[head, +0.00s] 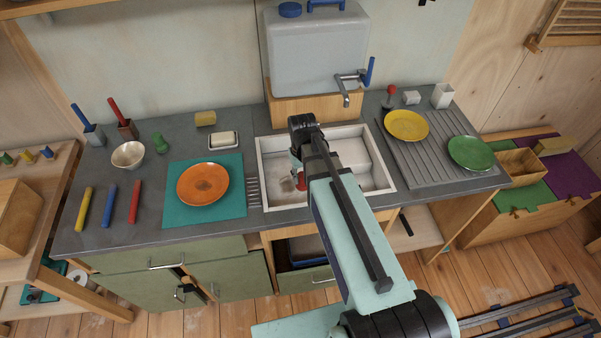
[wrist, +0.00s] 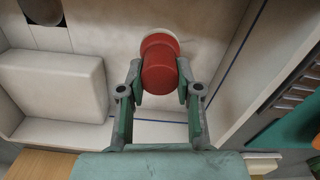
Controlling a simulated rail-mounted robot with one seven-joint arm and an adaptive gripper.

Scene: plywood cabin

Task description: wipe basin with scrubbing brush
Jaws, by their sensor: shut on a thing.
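The white basin (head: 276,162) is set in the grey counter, with brownish smudges on its floor. It also fills much of the wrist view (wrist: 215,45). My gripper (wrist: 160,88) is down inside the basin, left of its middle in the head view. It is shut on the red, rounded handle of the scrubbing brush (wrist: 160,64), which also shows as a bit of red in the head view (head: 301,182). A pale rim shows past the handle. The bristles are hidden, and I cannot tell whether they touch the floor.
A pale raised block (wrist: 55,85) stands in the basin. The tap (head: 350,80) of the water tank (head: 315,50) overhangs its back. The orange plate (head: 203,184) lies left on a teal mat (head: 175,212). Yellow (head: 406,125) and green (head: 471,153) plates lie right.

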